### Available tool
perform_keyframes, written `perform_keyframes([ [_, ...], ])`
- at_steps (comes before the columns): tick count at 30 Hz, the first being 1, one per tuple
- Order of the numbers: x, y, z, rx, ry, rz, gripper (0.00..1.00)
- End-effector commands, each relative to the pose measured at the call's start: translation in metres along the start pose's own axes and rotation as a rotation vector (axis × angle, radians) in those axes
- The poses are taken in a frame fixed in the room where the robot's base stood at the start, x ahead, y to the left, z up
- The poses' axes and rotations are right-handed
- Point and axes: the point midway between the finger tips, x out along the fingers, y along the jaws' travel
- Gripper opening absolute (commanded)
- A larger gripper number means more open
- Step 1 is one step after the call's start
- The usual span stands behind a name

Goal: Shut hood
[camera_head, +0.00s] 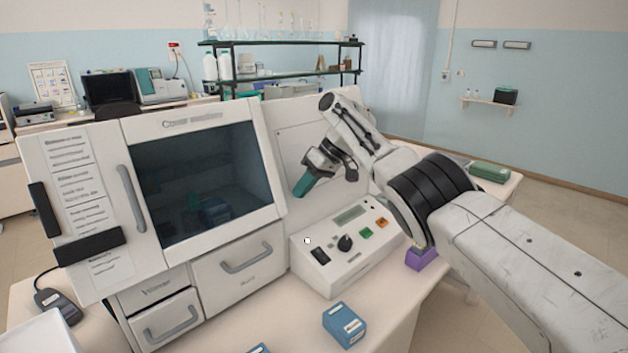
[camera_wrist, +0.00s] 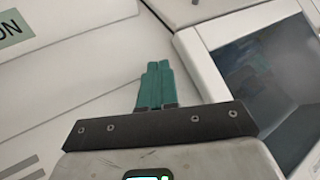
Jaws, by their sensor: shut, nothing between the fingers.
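The hood is the front of a white machine (camera_head: 190,112), with a dark glass window (camera_head: 203,175) and a grey vertical handle (camera_head: 131,198) at its left. Its front panel covers the opening; I cannot tell if a small gap is left. Behind the glass, dim shapes show. My gripper (camera_head: 301,187), with green fingers, is to the right of the hood, above the control panel and apart from the handle. In the wrist view the fingers (camera_wrist: 155,70) are together and empty, with the dark window (camera_wrist: 265,75) to their right.
A sloped control box (camera_head: 345,270) with knob and buttons stands below my gripper. Drawers (camera_head: 240,266) sit under the window. A blue box (camera_head: 344,324) lies on the bench front, and a purple block (camera_head: 421,259) is under my arm. A dark pedal-like device (camera_head: 58,306) is at left.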

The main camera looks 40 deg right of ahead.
Motion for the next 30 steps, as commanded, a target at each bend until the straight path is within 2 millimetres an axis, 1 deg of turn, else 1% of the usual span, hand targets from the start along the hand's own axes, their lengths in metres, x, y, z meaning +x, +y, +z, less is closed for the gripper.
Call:
perform_keyframes([
  [2,-0.001,-0.003,-0.002,-0.002,0.001,0.000,0.00],
  [8,-0.025,0.000,-0.001,-0.004,0.005,0.002,0.00],
  [19,-0.086,-0.002,-0.003,0.000,0.003,0.005,0.00],
  [21,-0.093,-0.001,-0.003,-0.001,0.003,0.004,0.00],
  [24,-0.099,-0.001,-0.002,0.000,0.003,0.004,0.00],
  [30,-0.101,0.000,-0.001,-0.001,0.002,0.004,0.00],
])
